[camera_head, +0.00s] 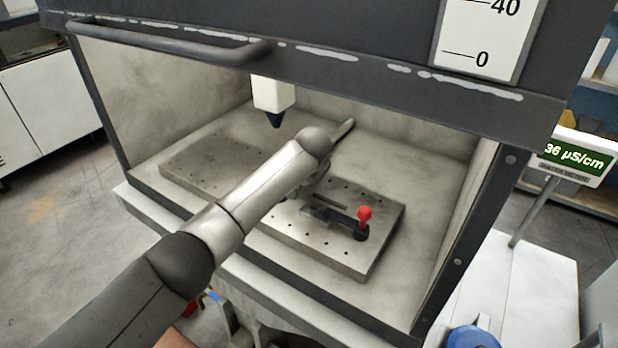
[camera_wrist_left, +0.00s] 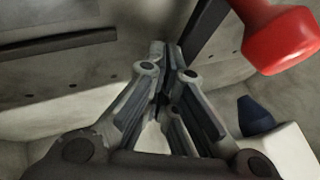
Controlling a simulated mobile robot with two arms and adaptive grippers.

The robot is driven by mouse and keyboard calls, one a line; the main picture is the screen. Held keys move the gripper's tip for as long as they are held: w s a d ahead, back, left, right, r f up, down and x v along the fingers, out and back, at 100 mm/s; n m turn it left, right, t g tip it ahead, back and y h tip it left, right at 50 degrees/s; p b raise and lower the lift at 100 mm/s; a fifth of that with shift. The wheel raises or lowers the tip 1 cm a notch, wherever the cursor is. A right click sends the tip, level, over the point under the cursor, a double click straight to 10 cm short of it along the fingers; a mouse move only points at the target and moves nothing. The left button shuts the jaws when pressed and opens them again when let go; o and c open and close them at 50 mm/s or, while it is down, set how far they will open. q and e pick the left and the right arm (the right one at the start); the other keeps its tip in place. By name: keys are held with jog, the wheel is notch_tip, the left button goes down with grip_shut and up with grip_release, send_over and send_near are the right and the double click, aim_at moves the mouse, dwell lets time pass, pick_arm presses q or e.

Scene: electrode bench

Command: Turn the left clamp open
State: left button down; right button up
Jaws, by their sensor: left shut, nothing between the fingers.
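In the head view, a dark clamp (camera_head: 335,213) with an upright red knob (camera_head: 365,214) sits on the right part of the perforated metal plate. No second clamp shows there; my left arm covers the plate's middle. My left gripper is mostly hidden behind that arm. In the left wrist view, my left gripper (camera_wrist_left: 170,52) is shut and empty. A red knob (camera_wrist_left: 280,40) on a dark lever is close by at the upper right, apart from the fingers. I cannot tell which clamp it belongs to. My right gripper is not in view.
A white probe holder with a dark blue tip (camera_head: 275,118) hangs above the plate; the tip also shows in the wrist view (camera_wrist_left: 254,116). The cabinet's dark front edge and handle (camera_head: 170,42) lie above my arm. The left plate (camera_head: 210,160) is clear.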

pick_arm(q)
jog(key=shift+w+a, duration=0.1)
jog(key=shift+w, duration=0.15)
dwell(0.5)
jog(key=shift+r, duration=0.15)
